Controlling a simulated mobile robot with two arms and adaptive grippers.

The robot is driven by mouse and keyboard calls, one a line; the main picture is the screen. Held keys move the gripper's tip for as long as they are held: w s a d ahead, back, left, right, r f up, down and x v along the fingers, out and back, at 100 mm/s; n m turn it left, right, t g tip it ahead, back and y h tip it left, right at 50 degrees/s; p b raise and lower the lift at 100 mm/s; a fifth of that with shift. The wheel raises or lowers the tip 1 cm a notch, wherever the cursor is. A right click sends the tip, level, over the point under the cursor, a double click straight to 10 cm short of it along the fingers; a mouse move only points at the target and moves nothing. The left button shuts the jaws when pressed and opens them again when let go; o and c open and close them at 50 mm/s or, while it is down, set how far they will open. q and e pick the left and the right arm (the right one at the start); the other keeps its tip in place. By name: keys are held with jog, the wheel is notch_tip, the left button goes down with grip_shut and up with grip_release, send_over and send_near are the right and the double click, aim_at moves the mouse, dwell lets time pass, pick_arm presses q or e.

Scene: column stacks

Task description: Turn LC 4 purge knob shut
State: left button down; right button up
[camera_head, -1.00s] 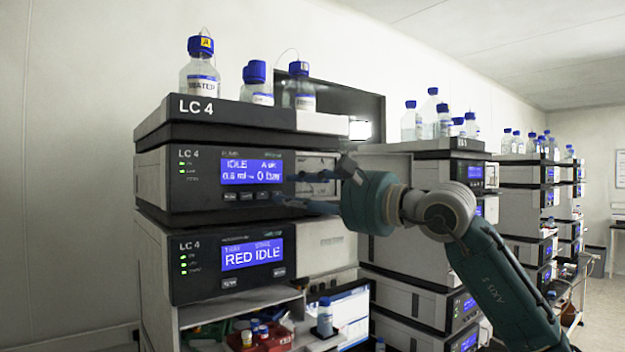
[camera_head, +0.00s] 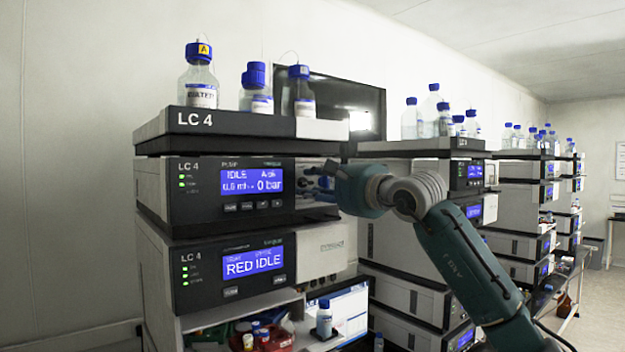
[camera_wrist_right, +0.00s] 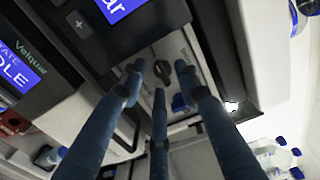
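The LC 4 pump module (camera_head: 214,207) is the upper unit with the display reading IDLE and 0 bar. Its purge knob (camera_wrist_right: 162,71) shows in the right wrist view as a small black knob on a light panel. A blue part (camera_wrist_right: 180,103) sits just below it there. In the head view my right gripper hides most of this panel, and I cannot make out the knob. My right gripper (camera_head: 318,184) is at the panel right of the display. In the wrist view its fingers (camera_wrist_right: 159,72) are spread around the knob with gaps, not closed on it. My left gripper is not in view.
Bottles (camera_head: 200,82) with blue caps stand on top of the LC 4 stack (camera_head: 180,145). A lower LC 4 module (camera_head: 205,297) reads RED IDLE. Another stack (camera_head: 420,150) with bottles stands close behind my right arm. A monitor (camera_head: 350,310) is low on the right.

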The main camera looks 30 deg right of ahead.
jog(key=shift+w, duration=0.15)
grip_shut()
